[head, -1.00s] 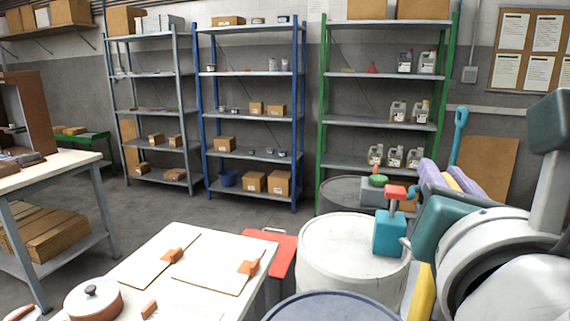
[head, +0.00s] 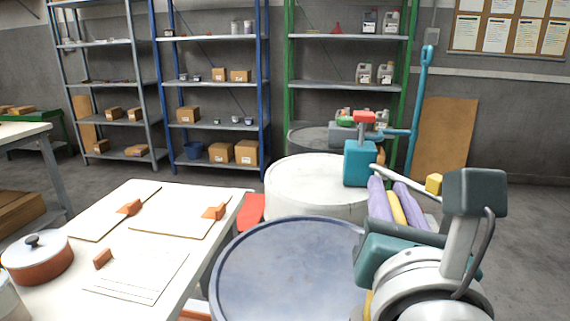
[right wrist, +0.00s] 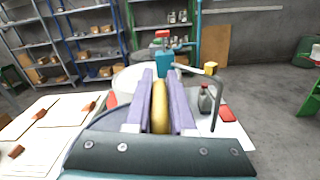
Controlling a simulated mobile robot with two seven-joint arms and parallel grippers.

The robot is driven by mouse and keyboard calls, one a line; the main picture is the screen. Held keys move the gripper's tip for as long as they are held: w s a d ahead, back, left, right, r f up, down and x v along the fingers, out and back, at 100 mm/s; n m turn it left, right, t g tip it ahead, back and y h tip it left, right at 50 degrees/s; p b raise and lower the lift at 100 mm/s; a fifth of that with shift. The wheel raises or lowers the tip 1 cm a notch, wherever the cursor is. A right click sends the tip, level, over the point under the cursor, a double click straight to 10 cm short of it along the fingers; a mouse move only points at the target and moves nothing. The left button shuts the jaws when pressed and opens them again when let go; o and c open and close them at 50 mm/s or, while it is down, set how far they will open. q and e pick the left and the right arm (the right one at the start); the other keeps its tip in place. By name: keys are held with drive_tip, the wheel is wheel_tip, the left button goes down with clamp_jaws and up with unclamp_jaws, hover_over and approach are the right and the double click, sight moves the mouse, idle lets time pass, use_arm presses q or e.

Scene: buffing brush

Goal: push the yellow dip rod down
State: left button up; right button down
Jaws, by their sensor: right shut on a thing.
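My right gripper (head: 390,192) has long purple fingers closed on a yellow rod (head: 396,208), a slim rounded piece. In the right wrist view the yellow rod (right wrist: 159,108) lies lengthwise between the fingers (right wrist: 160,78); its far end is near the fingertips, and its near end is hidden by the gripper body. Ahead stands a teal pump (head: 360,163) with a red top on a white drum (head: 305,180). A pale bar near it ends in a yellow block (head: 433,183), apart from the fingers. My left gripper is not in view.
A dark blue drum (head: 285,265) stands beside the white table (head: 150,210) with boards and an orange pot (head: 38,258). A red thing (head: 250,211) lies between table and drum. A dark bottle (right wrist: 205,98) stands right of my fingers.

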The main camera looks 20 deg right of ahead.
wheel_tip(320, 180, down, 10)
drive_tip(key=b, duration=0.6)
drive_tip(key=shift+f, duration=0.35)
drive_tip(key=c, duration=1.2)
unclamp_jaws()
drive_tip(key=shift+f, duration=0.1)
drive_tip(key=o, duration=0.4)
drive_tip(key=shift+r, duration=0.2)
drive_tip(key=shift+a, duration=0.1)
drive_tip(key=b+v, duration=0.1)
drive_tip(key=v, duration=0.8)
drive_tip(key=shift+s+a, duration=0.25)
drive_tip(key=shift+s, duration=0.1)
